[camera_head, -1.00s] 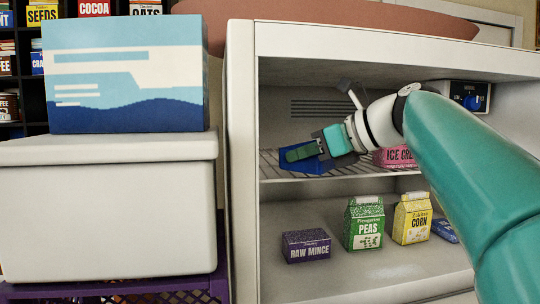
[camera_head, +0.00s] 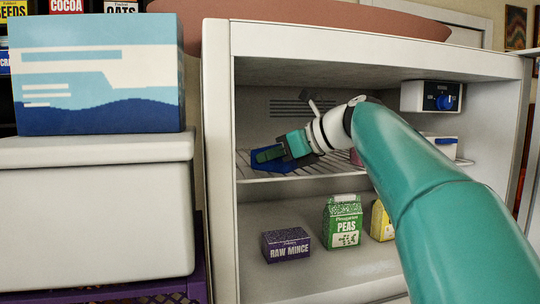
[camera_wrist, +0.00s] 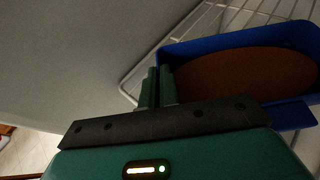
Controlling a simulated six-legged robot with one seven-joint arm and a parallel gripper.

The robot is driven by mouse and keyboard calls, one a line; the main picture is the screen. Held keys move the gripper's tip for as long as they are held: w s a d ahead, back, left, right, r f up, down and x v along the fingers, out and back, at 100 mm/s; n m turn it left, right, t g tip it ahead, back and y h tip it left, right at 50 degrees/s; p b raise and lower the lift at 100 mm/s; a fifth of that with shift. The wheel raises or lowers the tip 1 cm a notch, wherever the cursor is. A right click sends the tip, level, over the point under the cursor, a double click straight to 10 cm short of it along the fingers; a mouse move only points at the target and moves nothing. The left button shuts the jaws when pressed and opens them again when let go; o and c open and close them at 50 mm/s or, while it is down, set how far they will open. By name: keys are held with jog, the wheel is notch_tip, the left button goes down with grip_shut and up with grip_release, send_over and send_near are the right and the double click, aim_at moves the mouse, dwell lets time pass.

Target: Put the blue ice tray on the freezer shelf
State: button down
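The blue ice tray (camera_head: 263,160) is inside the freezer at the left end of the wire shelf (camera_head: 330,172), partly covered by my gripper. In the wrist view the tray (camera_wrist: 230,38) has blue walls around a brown-orange inside. My gripper (camera_head: 277,153) is at the tray's near side; in the wrist view its green fingers (camera_wrist: 158,75) are close together with the tray's left wall between them. The shelf's wires (camera_wrist: 190,22) show beside and beyond the tray. I cannot tell whether the tray's base touches the wires.
A white tub with a blue lid (camera_head: 443,146) stands right on the shelf. Below are a purple raw mince box (camera_head: 286,245), a green peas carton (camera_head: 343,222) and a yellow carton (camera_head: 381,222). The freezer's left wall (camera_head: 219,170) is close to the tray. A control box (camera_head: 431,97) hangs upper right.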

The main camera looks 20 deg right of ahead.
jog(key=shift+s+f, duration=0.1)
jog(key=c, duration=2.1)
grip_release()
jog(key=shift+f, duration=0.1)
jog(key=o, duration=0.4)
jog(key=shift+s+d+r, duration=0.1)
jog(key=shift+d+r, duration=0.05)
jog(key=shift+r, duration=0.2)
jog(key=v, duration=0.7)
